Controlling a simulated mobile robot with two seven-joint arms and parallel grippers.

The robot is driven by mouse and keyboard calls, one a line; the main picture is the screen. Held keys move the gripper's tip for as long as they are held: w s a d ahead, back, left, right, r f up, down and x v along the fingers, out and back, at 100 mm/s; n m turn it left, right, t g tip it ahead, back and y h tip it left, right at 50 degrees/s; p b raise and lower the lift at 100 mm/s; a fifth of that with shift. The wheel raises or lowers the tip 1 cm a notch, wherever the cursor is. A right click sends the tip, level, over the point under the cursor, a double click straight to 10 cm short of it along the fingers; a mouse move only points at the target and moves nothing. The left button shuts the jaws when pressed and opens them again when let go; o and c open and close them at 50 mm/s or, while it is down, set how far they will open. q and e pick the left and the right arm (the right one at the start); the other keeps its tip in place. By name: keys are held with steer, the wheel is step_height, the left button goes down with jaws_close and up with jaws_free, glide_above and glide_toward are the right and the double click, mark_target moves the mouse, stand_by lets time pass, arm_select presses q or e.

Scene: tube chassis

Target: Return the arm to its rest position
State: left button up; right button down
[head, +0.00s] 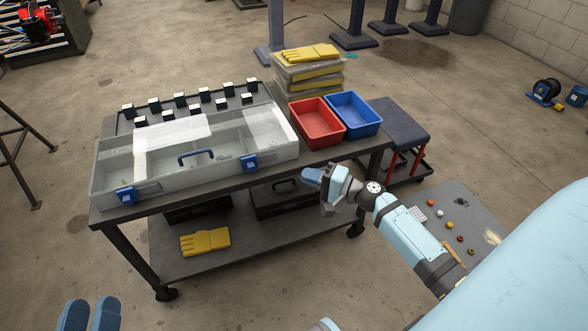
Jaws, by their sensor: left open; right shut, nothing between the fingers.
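My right arm reaches in from the lower right, its pale blue link and dark joints crossing the space in front of the cart. My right gripper (312,176) is shut and empty, with its blue fingertips pointing left by the front edge of the cart's top, below the red bin. I cannot tell from this view whether it touches the edge. My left gripper (89,314) shows only as two blue fingertips at the bottom left edge. They stand apart, open, with nothing between them; the rest of that arm is out of view.
A dark cart (260,172) carries a clear case (225,150) with blue latches, a rack of small dark-and-white blocks (205,97), a red bin (318,122) and a blue bin (353,114). Yellow gloves (205,241) lie on its lower shelf. A padded stool (398,124) stands right. Floor in front looks clear.

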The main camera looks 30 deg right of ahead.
steer(key=shift+s+d, duration=0.25)
steer(key=shift+s, duration=0.2)
